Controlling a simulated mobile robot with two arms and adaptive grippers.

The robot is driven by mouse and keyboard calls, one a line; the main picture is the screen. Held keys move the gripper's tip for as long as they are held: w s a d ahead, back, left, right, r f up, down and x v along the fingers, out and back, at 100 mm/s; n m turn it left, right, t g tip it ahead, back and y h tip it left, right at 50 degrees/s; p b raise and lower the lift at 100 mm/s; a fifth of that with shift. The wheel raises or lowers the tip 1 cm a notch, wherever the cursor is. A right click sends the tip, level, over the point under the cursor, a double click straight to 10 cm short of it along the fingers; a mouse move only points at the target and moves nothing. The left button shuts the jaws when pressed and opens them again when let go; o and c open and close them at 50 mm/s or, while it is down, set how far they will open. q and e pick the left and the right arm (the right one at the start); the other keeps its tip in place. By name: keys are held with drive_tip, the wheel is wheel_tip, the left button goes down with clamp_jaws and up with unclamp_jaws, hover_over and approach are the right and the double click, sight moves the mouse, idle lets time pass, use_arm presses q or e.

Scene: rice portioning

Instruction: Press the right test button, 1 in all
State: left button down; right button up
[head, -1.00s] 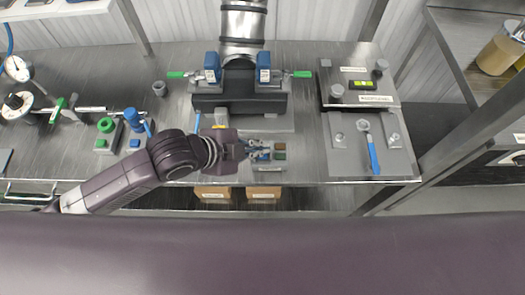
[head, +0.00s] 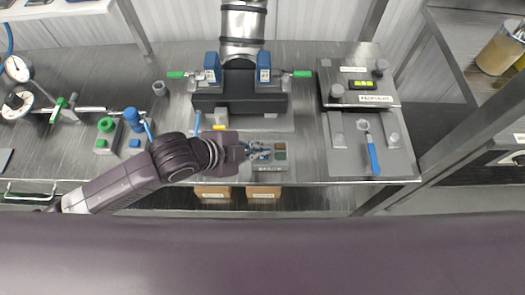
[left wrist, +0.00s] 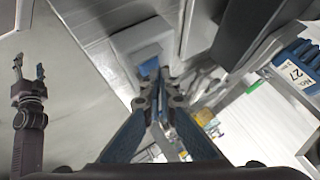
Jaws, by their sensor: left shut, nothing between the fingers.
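A small grey box with coloured buttons (head: 280,156) sits near the bench's front edge in the head view. A green button (head: 280,146) is on its right side, with a reddish-brown one below it. My left gripper (head: 262,152) is shut and empty. Its fingertips are over the left part of the box and hide what lies under them. In the left wrist view, the shut fingers (left wrist: 157,78) point at a pale block with a blue spot (left wrist: 149,66). I cannot tell whether they touch it. A second purple gripper, seemingly my right (left wrist: 29,72), shows small at the left; its opening is unclear.
A dark machine with blue clamps (head: 239,103) stands behind the box. A metal plate with a blue-handled tool (head: 373,158) lies to the right. A green-and-blue fixture (head: 106,135) stands left, near my left arm. Cardboard boxes (head: 212,193) sit below the bench.

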use_arm(q)
drive_tip(key=shift+f, duration=0.45)
idle(0.5)
drive_tip(key=shift+r+p, duration=0.95)
drive_tip(key=shift+p, duration=0.05)
wheel_tip(320, 180, up, 5)
drive_tip(key=p, duration=0.5)
drive_tip(key=shift+r+p, duration=0.1)
drive_tip(key=shift+p, duration=0.2)
idle(0.4)
